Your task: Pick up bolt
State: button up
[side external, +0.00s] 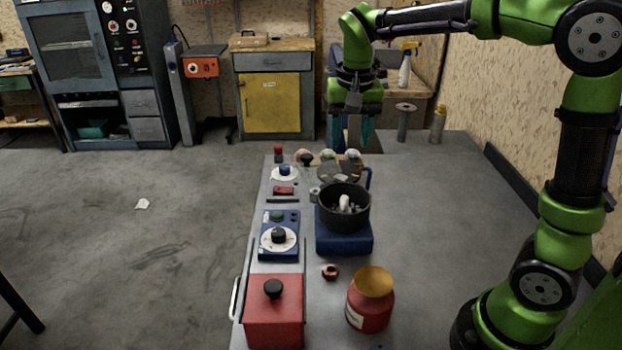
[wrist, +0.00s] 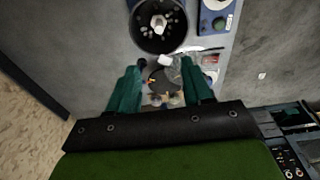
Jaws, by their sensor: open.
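My gripper (side external: 352,143) hangs fingers-down above the far end of the table, behind the dark pot. Its two teal fingers are apart, with nothing held between them; they also show spread in the wrist view (wrist: 160,72). A grey bolt-shaped piece (side external: 405,124) with a wide flat head stands upright at the back right, to the right of my gripper. A pale piece (side external: 344,203) stands among small bits inside the pot (side external: 345,220); it shows with a blocky top in the wrist view (wrist: 158,23). I cannot tell for certain which of these is the bolt.
The pot sits on a blue base (side external: 343,243). A red box (side external: 273,312), a red jar (side external: 370,305), a reddish nut (side external: 330,271) and a blue dial unit (side external: 278,242) are nearer. Small clutter (wrist: 165,82) lies below my fingers. The table's right side is clear.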

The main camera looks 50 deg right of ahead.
send_over(345, 197)
jog(key=f, duration=1.1)
jog(key=shift+s, duration=0.2)
jog(key=shift+w+f, duration=0.15)
jog(key=shift+f, duration=1.3)
jog(key=shift+w+f, duration=0.1)
jog(key=shift+f, duration=1.35)
grip_shut()
